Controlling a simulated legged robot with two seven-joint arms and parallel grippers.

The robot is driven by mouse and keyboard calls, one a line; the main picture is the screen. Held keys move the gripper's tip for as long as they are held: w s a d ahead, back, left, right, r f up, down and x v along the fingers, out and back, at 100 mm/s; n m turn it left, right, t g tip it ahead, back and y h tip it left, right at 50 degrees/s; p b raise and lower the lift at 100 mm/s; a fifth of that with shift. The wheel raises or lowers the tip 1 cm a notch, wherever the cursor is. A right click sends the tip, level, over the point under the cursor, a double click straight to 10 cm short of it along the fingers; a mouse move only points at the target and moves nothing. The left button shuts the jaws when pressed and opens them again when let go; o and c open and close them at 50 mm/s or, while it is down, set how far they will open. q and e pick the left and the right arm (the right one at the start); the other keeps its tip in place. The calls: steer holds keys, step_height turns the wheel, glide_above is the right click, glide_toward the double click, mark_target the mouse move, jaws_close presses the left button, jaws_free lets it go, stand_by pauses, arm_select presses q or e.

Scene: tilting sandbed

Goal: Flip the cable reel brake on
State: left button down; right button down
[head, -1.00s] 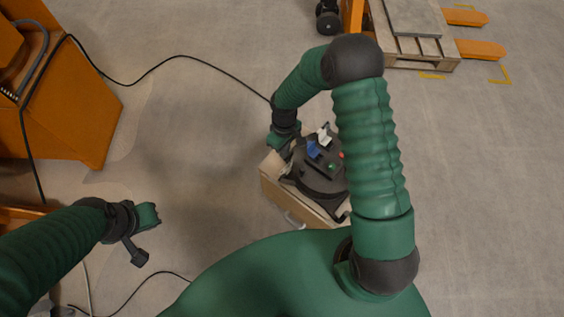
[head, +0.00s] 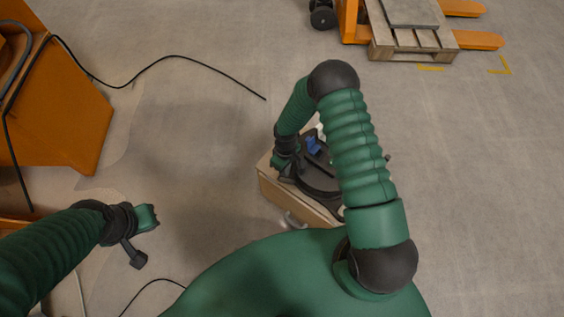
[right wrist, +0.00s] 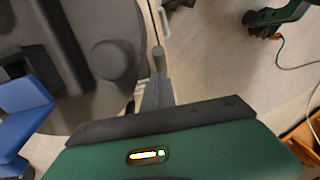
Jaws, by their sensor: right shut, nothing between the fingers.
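The cable reel (head: 318,180) is a dark round drum with a blue socket cover (head: 313,145) and a pale one, lying on a light wooden box. My right arm hides part of it. My right gripper (head: 284,171) is at its left edge, shut with nothing held. In the right wrist view the grey reel (right wrist: 95,25) fills the upper left, with a round knob (right wrist: 113,60) and the blue cover (right wrist: 22,112). A short dark peg (right wrist: 158,58) shows close to my fingers; I cannot tell if it is the brake or if they touch. My left gripper (head: 148,217) hangs over bare floor, away from the reel; its jaw state is unclear.
The wooden box (head: 285,200) has a metal handle on its front. An orange machine (head: 70,115) stands at left, with a black cable (head: 165,58) on the floor. A pallet (head: 410,48) on an orange pallet truck stands at top right. Floor around the box is mostly clear.

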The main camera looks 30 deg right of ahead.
mark_target(290, 180)
steer(key=shift+s+f, duration=0.35)
steer(key=shift+s, duration=0.05)
steer(key=shift+s+d+f+p, duration=0.2)
steer(key=shift+s+p, duration=0.1)
steer(key=shift+s, duration=0.2)
steer(key=shift+s+d+f+p, duration=0.15)
steer(key=shift+s+p, duration=0.15)
steer(key=shift+s, duration=0.15)
steer(key=shift+s+f, duration=0.15)
steer(key=shift+f, duration=0.05)
